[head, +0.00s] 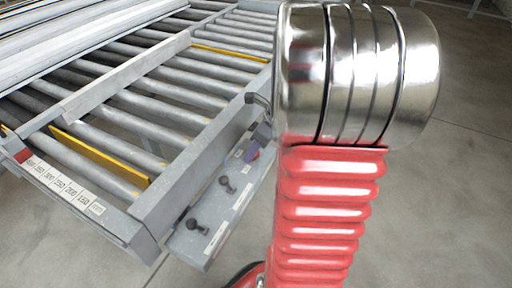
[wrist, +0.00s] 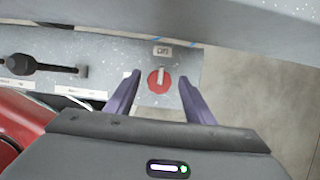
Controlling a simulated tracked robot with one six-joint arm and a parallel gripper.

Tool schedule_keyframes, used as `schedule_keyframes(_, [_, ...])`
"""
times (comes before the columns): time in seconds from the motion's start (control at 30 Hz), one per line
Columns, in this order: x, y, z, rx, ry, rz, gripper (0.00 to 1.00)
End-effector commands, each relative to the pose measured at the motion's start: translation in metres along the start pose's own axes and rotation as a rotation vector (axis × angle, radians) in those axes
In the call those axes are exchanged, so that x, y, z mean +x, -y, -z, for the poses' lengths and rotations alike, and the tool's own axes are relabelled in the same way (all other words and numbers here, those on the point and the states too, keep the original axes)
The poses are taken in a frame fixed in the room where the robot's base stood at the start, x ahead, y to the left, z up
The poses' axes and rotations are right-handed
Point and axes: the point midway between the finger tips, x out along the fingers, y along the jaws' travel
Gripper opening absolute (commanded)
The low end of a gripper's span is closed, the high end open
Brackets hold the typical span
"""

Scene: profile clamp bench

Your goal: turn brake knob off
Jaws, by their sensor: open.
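In the wrist view the brake knob (wrist: 153,82) is a round red disc with a white bar, set on a grey panel (wrist: 108,58). The bar stands nearly upright in the picture, towards a small label (wrist: 162,51) that I cannot read surely. My gripper (wrist: 160,77) is open, with one purple finger on each side of the knob and a gap on both sides. I cannot tell how far the fingertips are from the panel.
Two black levers (head: 226,184) (head: 195,226) stick up from the panel in the head view; one shows left of my gripper in the wrist view (wrist: 40,66). A grey roller conveyor (head: 190,95) with a number scale (head: 65,188) lies beside it. Concrete floor is clear at right.

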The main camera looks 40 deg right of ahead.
Motion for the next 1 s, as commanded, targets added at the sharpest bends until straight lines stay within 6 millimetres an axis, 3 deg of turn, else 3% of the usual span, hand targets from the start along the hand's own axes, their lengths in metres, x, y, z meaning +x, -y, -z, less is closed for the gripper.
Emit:
schedule_keyframes(0.1, [-0.0001,-0.0001,-0.0001,0.000,0.000,0.000,0.49])
schedule_keyframes(0.67, [-0.0003,0.0000,-0.0004,-0.001,0.000,0.000,0.09])
schedule_keyframes(1.0, [-0.0007,0.0021,0.0006,-0.028,0.000,-0.009,0.09])
